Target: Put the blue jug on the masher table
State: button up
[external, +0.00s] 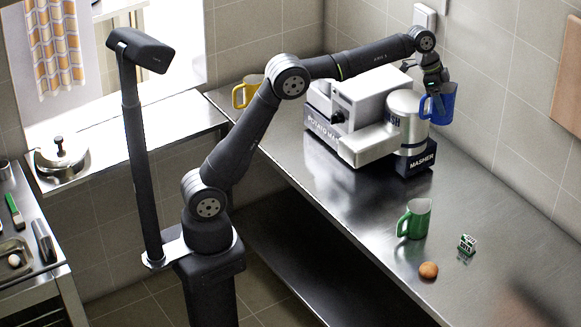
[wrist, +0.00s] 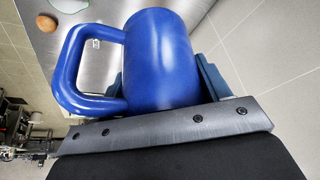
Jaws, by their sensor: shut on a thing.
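The blue jug (external: 441,104) is held in my gripper (external: 437,88), up in the air beside the silver drum of the potato masher machine (external: 357,108). In the wrist view the blue jug (wrist: 165,62) fills the middle, its handle to the left, with gripper fingers (wrist: 168,82) on both sides of its body. The masher table (external: 465,200) is the long steel counter under the machine. The jug's underside is clear of the counter.
A green jug (external: 415,219), a small green-and-white box (external: 467,244) and a brown round item (external: 428,270) stand on the counter's near part. A yellow jug (external: 246,93) is behind the machine's left side. Bare steel lies right of the machine. A tiled wall is close behind.

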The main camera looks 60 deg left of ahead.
jog(key=a, duration=1.8)
jog(key=shift+w+a, duration=0.1)
jog(key=shift+a, duration=0.2)
jog(key=s+a, duration=0.1)
jog(key=a, duration=0.4)
jog(key=s+a, duration=0.1)
jog(key=a, duration=0.4)
jog(key=s+a, duration=0.2)
jog(key=a, duration=0.3)
jog(key=shift+a, duration=0.15)
jog(key=s+a, duration=1)
jog(key=a, duration=0.3)
jog(key=s+a, duration=1.1)
jog(key=a, duration=0.2)
jog(key=f, duration=2.9)
jog(key=shift+w+d, duration=0.25)
jog(key=shift+d, duration=0.05)
jog(key=shift+f, duration=0.15)
jog(key=o, duration=1.1)
